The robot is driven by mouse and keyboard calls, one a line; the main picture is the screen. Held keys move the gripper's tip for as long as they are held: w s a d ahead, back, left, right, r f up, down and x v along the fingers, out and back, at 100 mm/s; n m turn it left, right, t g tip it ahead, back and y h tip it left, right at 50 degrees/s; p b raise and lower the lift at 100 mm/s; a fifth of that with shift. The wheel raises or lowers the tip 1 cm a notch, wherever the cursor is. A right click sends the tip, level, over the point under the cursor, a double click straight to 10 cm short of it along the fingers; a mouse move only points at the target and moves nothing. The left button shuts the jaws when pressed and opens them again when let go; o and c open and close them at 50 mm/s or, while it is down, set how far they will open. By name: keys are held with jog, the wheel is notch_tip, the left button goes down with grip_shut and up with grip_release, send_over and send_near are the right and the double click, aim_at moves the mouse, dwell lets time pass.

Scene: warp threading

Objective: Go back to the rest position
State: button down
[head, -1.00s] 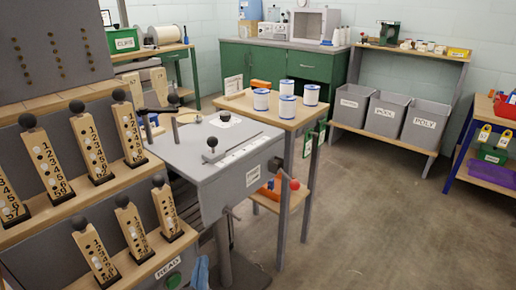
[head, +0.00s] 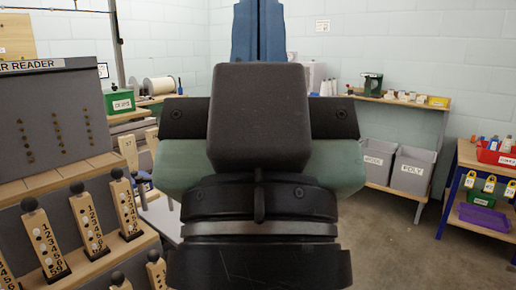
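My arm's dark wrist, with a pale green part behind it, fills the middle of the head view. Above it my gripper (head: 258,22) points upward, its two blue fingers side by side with only a thin seam between them. I see nothing held between them.
Numbered wooden pegs with black knobs (head: 91,222) stand on the stepped rack at left, below a grey panel (head: 50,125). Grey bins (head: 412,170) sit under a wooden shelf at right. A blue-legged table (head: 485,215) stands far right. Floor is clear before it.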

notch_tip(320, 180, up, 27)
jog(key=p, duration=2.5)
jog(key=shift+a, duration=0.15)
